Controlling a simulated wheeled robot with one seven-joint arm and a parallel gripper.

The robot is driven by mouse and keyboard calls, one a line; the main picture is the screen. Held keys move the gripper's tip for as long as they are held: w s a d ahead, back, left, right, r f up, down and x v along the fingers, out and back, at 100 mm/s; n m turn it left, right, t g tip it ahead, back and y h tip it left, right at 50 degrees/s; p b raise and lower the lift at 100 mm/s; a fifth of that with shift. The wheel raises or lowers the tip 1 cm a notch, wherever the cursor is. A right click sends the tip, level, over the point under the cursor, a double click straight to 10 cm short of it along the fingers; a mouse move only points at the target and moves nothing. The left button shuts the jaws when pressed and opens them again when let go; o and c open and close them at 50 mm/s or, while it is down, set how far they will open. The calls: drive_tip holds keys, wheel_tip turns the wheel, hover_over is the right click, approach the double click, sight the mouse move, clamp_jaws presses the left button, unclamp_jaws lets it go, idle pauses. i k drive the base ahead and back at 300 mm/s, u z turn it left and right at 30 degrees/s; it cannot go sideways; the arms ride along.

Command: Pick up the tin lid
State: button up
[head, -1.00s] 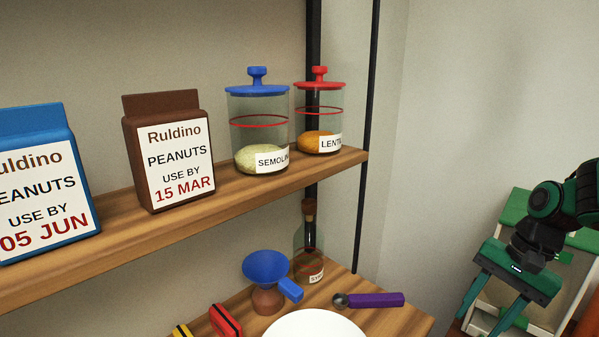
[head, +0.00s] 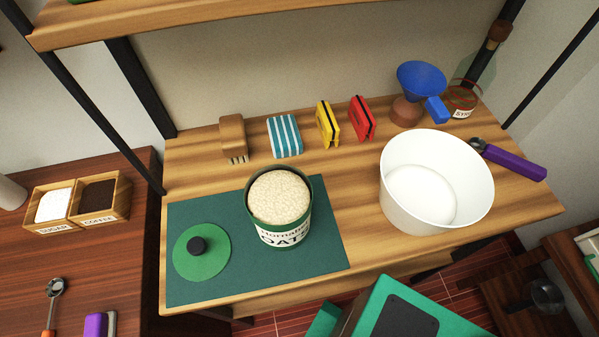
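The tin lid (head: 215,263) is a flat green disc with a black knob in its middle. It lies knob up on the left part of a dark green mat (head: 325,262) on the wooden counter. The open oats tin (head: 283,228) stands upright on the mat to the right of the lid, full of pale oats. The lid and tin are apart. My gripper is not in view in the current head view.
Behind the mat are a brown block (head: 233,137), a striped packet (head: 285,137), yellow (head: 327,124) and red (head: 361,119) clips and a blue funnel (head: 421,80). A white bowl (head: 436,215) and purple-handled scoop (head: 515,162) are right. A sugar and coffee box (head: 77,200) stands left.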

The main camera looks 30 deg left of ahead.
sight(203, 251)
drive_tip(key=u, duration=0.65)
drive_tip(key=k, duration=0.45)
drive_tip(key=u, duration=0.85)
